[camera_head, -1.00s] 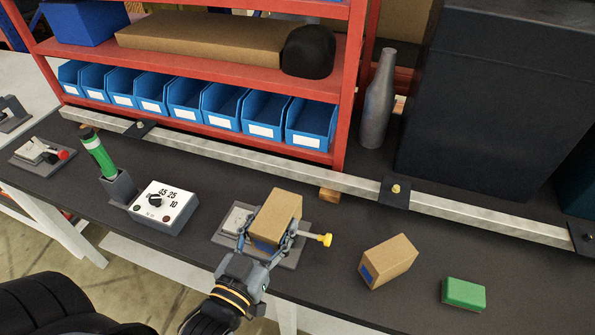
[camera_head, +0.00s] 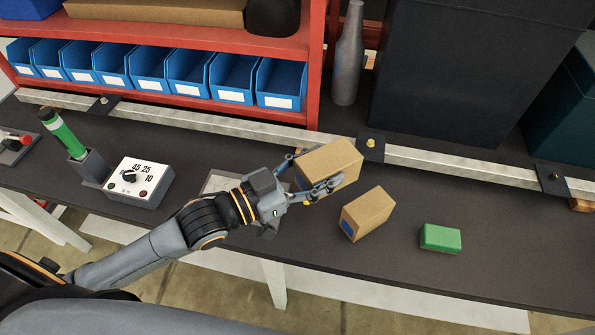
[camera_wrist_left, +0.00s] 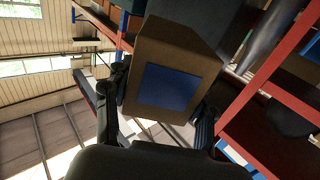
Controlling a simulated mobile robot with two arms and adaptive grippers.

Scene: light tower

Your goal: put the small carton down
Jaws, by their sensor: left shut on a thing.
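My left gripper (camera_head: 316,176) is shut on the small carton (camera_head: 332,160), a brown cardboard box, and holds it tilted above the dark bench. In the left wrist view the small carton (camera_wrist_left: 175,88) sits between the two fingers and shows a blue patch facing the camera. A second brown carton (camera_head: 368,213) with a blue patch stands on the bench just right of and nearer than the held one. My right gripper is not in view.
A green block (camera_head: 440,238) lies on the bench to the right. A white dial box (camera_head: 139,182) and a green cylinder in a holder (camera_head: 66,137) stand left. A grey plate (camera_head: 217,182) is partly hidden by my arm. A metal rail (camera_head: 430,160) runs behind; bare bench lies at right.

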